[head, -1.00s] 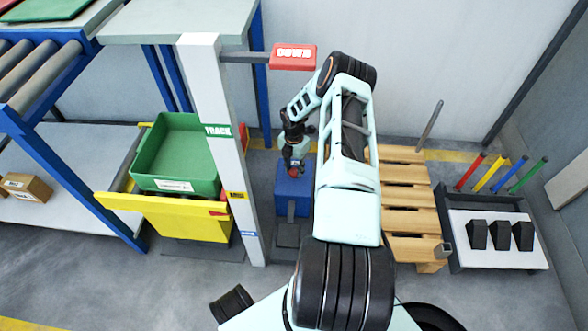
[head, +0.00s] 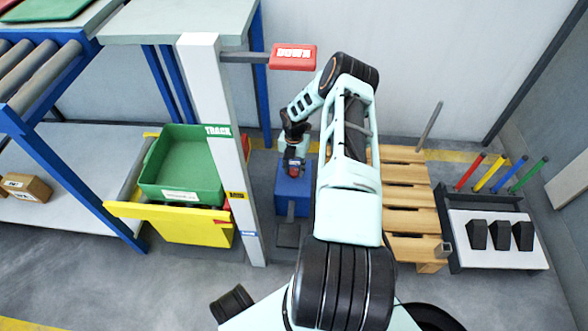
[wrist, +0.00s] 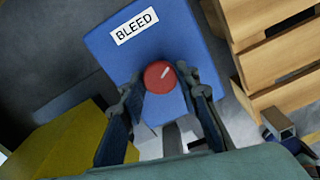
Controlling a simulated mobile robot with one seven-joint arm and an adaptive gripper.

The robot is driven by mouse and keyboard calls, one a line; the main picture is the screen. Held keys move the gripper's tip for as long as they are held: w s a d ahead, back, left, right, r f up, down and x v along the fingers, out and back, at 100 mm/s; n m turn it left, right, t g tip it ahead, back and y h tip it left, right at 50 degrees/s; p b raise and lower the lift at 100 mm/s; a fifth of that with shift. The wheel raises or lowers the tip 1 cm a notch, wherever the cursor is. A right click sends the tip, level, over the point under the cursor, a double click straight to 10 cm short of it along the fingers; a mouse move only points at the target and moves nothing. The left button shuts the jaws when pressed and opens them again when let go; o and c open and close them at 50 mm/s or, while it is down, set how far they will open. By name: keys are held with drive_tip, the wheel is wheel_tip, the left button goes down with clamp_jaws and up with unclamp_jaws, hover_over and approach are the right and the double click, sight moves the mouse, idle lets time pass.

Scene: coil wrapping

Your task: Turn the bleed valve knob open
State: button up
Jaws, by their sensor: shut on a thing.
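The bleed valve is a blue box (wrist: 185,35) with a white BLEED label (wrist: 135,26). In the head view my gripper (head: 294,163) reaches down to the box and mostly hides the knob.
A white post (head: 213,110) with a red DOWN sign (head: 293,57) stands close by. A green bin (head: 180,165) sits on a yellow carrier (head: 170,215) to the left. A wooden pallet (head: 405,200) lies to the right.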

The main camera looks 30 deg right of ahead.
sight(294, 171)
drive_tip(key=o, duration=1.2)
drive_tip(key=shift+c, duration=0.2)
wheel_tip(294, 171, up, 12)
